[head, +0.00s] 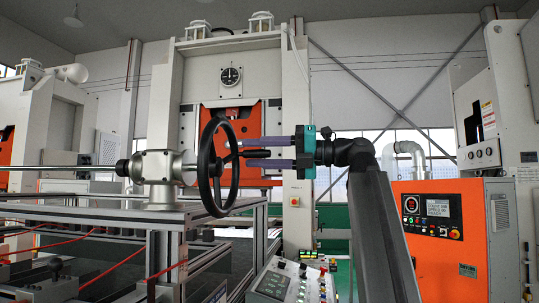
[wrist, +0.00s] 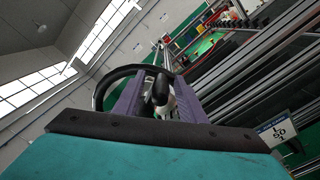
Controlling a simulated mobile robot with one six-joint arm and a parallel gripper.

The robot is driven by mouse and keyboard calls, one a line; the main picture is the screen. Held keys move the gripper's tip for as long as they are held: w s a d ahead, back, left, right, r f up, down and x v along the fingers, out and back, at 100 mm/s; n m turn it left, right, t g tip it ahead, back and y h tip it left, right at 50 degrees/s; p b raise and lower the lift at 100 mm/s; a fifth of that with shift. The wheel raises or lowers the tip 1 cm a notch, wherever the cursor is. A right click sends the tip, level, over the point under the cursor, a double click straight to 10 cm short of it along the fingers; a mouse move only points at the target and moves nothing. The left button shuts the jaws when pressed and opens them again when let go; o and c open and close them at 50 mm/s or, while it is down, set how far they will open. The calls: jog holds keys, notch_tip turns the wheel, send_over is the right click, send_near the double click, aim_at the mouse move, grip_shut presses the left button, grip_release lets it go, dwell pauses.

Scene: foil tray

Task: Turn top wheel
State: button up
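A black handwheel (head: 203,172) stands upright on a silver gearbox (head: 157,166) atop a metal frame. Its black crank handle (head: 257,154) sticks out to the right. My gripper (head: 240,153), with a teal body and two purple fingers, reaches in from the right. One finger is above the handle and one below. In the wrist view the handle (wrist: 160,90) lies between the fingers, with gaps that look clear on both sides, so the gripper seems open around it. The wheel rim (wrist: 101,88) curves behind the fingers. The fingertips partly cover the wheel.
A large white press with an orange panel (head: 215,113) stands behind the wheel. An orange cabinet (head: 430,255) is at the right. A button panel (head: 272,285) sits low in the middle. The aluminium frame (head: 165,250) lies below the wheel, with red hoses at the left.

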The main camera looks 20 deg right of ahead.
jog(key=shift+d, duration=0.1)
jog(key=shift+v, duration=0.85)
jog(key=b+v, duration=0.2)
jog(key=v, duration=1)
